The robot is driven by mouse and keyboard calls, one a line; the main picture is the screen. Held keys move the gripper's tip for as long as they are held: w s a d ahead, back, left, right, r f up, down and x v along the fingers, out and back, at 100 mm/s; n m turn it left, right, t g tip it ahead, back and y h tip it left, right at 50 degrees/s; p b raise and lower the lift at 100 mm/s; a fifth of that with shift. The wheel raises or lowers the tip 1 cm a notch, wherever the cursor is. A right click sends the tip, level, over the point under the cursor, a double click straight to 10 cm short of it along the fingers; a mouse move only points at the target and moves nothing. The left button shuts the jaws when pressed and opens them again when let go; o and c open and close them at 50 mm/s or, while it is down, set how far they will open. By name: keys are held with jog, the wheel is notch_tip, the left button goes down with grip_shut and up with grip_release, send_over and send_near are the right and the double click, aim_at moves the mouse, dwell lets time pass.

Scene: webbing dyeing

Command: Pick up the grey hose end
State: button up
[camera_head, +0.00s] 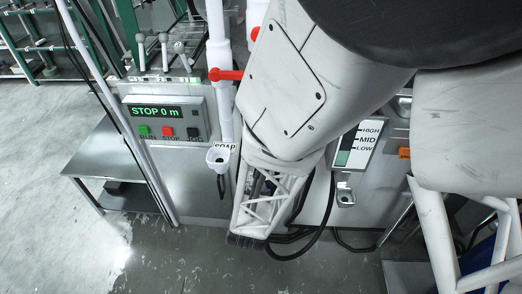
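My arm reaches down through the middle of the view and hides much of the machine front. My gripper (247,240) is at the low end of the white lattice link, pointing down over the floor; I cannot tell whether it is open or shut. A dark hose (318,238) loops down beside and behind it, close to the floor. I cannot pick out a grey hose end for certain; it may be hidden behind my arm. A small light cup-shaped holder (345,196) sits on the machine front, right of my gripper.
A white funnel (218,158) under the SOAP label is left of my gripper. A control box (166,118) reads STOP 0 m. A red-handled valve (226,75) is on a white pipe above. A level gauge (349,147) is at right. The floor at lower left is clear.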

jog(key=shift+x, duration=1.25)
jog(key=shift+x, duration=2.6)
jog(key=c, duration=1.1)
